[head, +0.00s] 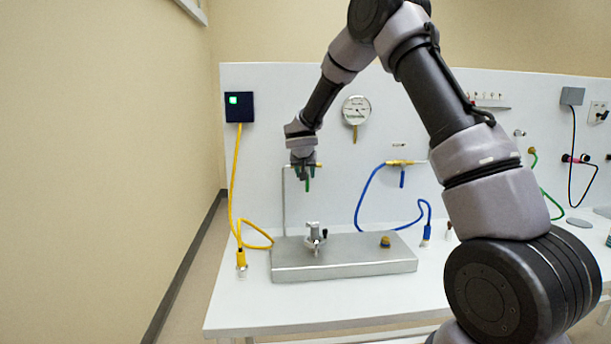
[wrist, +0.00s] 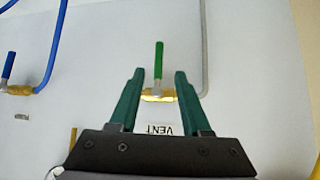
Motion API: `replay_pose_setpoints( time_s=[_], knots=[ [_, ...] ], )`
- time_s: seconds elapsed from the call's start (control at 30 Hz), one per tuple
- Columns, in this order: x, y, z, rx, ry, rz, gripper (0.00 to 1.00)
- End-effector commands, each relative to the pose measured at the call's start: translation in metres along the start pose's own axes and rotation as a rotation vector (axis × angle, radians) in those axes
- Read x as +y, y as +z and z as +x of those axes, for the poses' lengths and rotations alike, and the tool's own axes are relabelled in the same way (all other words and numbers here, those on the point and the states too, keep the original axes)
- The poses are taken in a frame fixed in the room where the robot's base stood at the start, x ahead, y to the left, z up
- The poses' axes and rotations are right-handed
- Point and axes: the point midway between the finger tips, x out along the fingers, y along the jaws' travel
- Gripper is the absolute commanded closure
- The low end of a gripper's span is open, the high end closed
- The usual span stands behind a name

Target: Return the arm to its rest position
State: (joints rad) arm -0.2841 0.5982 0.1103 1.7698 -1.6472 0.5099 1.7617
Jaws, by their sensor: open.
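My gripper (wrist: 159,88) is open in the wrist view, with its two green fingers on either side of a brass valve with a green lever handle (wrist: 158,60). The lever stands straight up in that view, and a label reading VENT (wrist: 158,130) sits below it, upside down. I cannot tell whether the fingers touch the valve. In the head view my gripper (head: 304,172) is near the back panel at the end of my extended arm, and the green handle (head: 308,185) hangs down there.
A metal block with a fitting (head: 345,262) lies on the white bench (head: 300,312) below my gripper. A blue-handled valve (head: 402,178) with a blue hose is to the right. A gauge (head: 355,110) is on the panel (head: 290,90). A yellow cable (head: 233,190) hangs at left.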

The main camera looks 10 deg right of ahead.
Motion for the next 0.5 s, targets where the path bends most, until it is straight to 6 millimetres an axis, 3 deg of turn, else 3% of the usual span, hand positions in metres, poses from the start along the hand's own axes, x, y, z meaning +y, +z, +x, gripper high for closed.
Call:
replay_pose_setpoints(
  time_s=[0.37,0.5],
  knots=[
    [0.002,-0.002,-0.002,0.001,0.002,0.001,0.52],
    [0.024,-0.017,-0.027,0.006,0.031,0.018,0.52]
  ],
)
